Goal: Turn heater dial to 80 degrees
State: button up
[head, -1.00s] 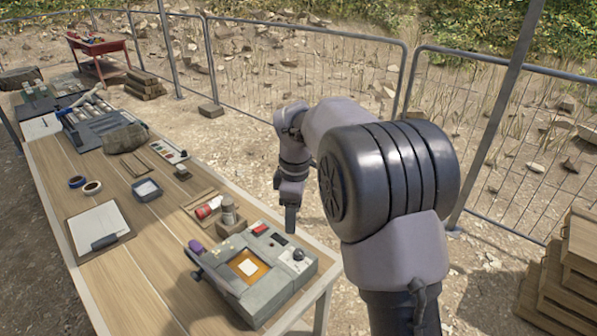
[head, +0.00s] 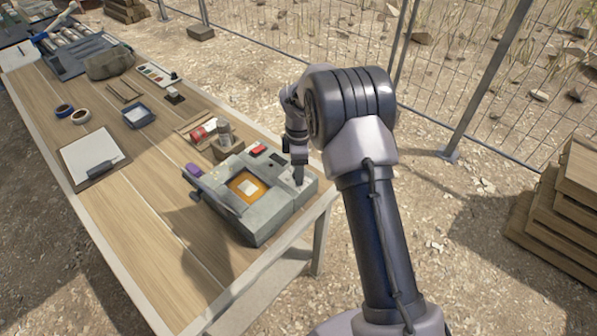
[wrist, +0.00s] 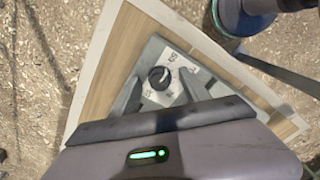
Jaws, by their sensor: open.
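The heater (head: 262,222) is a grey box with an orange window, near the table's front right corner. Its round black dial (wrist: 160,77) sits on a pale plate with markings, too small to read, in the wrist view. A light pointer line shows on the dial. In the head view my gripper (head: 299,180) points down over the heater's right end and hides the dial. In the wrist view my gripper (wrist: 160,88) is open, its two dark fingers to either side of the dial. I cannot tell whether they touch it.
A red switch (head: 257,149) is on the heater's back edge. A clipboard (head: 90,155) lies to the left. Bare wood lies left of the heater. Wooden crates (head: 565,200) stand off the table at right.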

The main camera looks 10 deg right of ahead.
jog(key=shift+c, duration=0.2)
grip_shut()
